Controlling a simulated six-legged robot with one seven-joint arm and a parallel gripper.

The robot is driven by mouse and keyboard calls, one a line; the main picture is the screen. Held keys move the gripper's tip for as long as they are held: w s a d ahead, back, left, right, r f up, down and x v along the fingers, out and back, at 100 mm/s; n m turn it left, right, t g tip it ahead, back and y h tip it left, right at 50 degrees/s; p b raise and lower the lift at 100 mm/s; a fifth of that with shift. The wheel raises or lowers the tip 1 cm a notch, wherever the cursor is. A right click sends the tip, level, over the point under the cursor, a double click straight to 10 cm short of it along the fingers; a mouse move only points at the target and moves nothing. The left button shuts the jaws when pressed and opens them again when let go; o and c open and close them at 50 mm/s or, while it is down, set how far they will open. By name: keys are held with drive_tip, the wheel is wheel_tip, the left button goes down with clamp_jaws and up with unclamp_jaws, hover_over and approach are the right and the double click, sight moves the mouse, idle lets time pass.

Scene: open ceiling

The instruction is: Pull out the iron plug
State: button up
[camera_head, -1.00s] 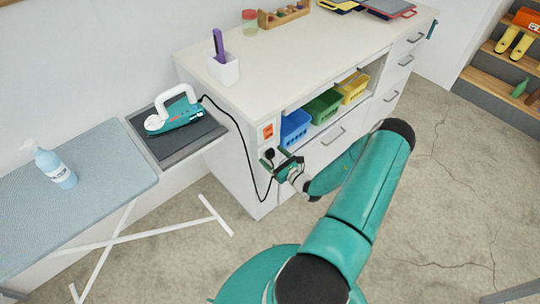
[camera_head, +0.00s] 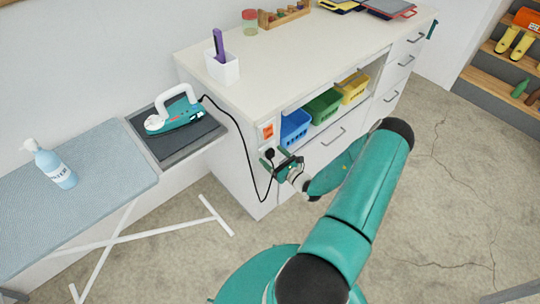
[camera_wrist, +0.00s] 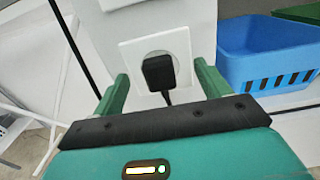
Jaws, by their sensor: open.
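The black iron plug (camera_wrist: 158,72) sits in a white wall-type socket (camera_wrist: 184,44) on the cabinet's end face in the wrist view. Its cord hangs down from it. My gripper (camera_wrist: 160,84) is open, with one green finger on each side of the plug and visible gaps between. In the head view my gripper (camera_head: 277,160) is at the socket, and the plug (camera_head: 270,154) shows small beside the fingers. The teal and white iron (camera_head: 177,112) rests on a dark pad at the ironing board's end, its black cord running down to the plug.
Blue (camera_head: 294,127), green (camera_head: 323,106) and yellow (camera_head: 352,87) bins stand in the cabinet's open shelf, right of the socket. The ironing board (camera_head: 95,165) holds a spray bottle (camera_head: 55,167) at left. The cord loops low beside the cabinet. Floor at right is clear.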

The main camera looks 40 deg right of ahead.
clamp_jaws()
drive_tip(key=shift+s, duration=0.1)
drive_tip(key=shift+s+d, duration=0.1)
drive_tip(key=shift+s, duration=2.8)
